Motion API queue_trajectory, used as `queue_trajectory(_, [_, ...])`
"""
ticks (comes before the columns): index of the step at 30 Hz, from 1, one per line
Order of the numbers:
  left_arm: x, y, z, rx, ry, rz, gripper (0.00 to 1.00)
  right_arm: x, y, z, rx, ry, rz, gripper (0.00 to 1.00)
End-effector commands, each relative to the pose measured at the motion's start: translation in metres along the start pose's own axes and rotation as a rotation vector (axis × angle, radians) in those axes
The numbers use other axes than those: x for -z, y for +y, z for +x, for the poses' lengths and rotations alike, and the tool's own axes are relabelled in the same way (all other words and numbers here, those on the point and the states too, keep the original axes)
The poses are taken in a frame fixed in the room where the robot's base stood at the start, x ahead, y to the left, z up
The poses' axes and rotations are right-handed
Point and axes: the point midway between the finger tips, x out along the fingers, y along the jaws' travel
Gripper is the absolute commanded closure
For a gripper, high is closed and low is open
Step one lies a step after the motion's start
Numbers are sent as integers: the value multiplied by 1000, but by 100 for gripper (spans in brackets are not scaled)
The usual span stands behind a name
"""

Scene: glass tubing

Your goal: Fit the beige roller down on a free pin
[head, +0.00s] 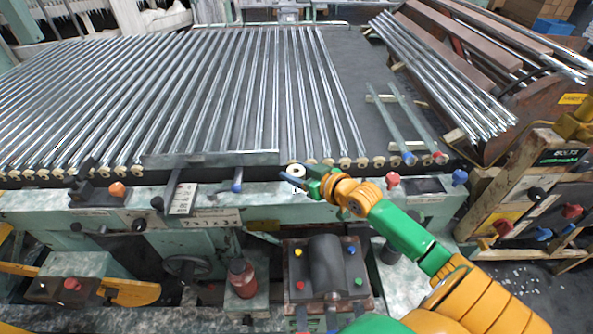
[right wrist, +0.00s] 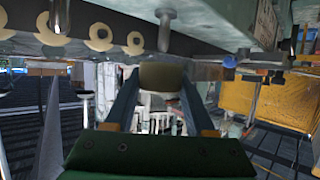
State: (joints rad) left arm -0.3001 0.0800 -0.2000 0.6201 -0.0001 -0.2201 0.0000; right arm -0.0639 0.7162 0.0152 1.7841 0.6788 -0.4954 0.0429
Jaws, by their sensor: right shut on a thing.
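The beige roller (right wrist: 163,76) is between the two fingertips of my right gripper (right wrist: 162,88) in the right wrist view. In the head view, the roller (head: 297,170) looks pale, at the front edge of the tube table, held by the right gripper (head: 299,179). A bare grey pin (right wrist: 165,30) stands out from the rail in the right wrist view, apart from the held roller. Several seated rollers (right wrist: 100,37) line the rail beside that pin. The roller hides any pin behind it in the head view. My left gripper is out of view.
Long glass tubes (head: 180,95) lie across the table behind the roller row. Two loose tubes (head: 410,120) with coloured ends lie at the right. Coloured knobs (head: 393,179) line the front panel. A tube stack (head: 445,75) stands at the back right.

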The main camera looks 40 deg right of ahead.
Motion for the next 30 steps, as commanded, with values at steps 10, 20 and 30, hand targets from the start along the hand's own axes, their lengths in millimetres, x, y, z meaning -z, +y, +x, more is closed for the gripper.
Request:
queue_trajectory(10, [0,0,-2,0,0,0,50,0,0,0,0,0,0,99])
queue_trajectory(20, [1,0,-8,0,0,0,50,1,1,-1,-1,-1,0,99])
queue_trajectory(30, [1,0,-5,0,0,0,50,-1,0,0,-1,0,0,99])
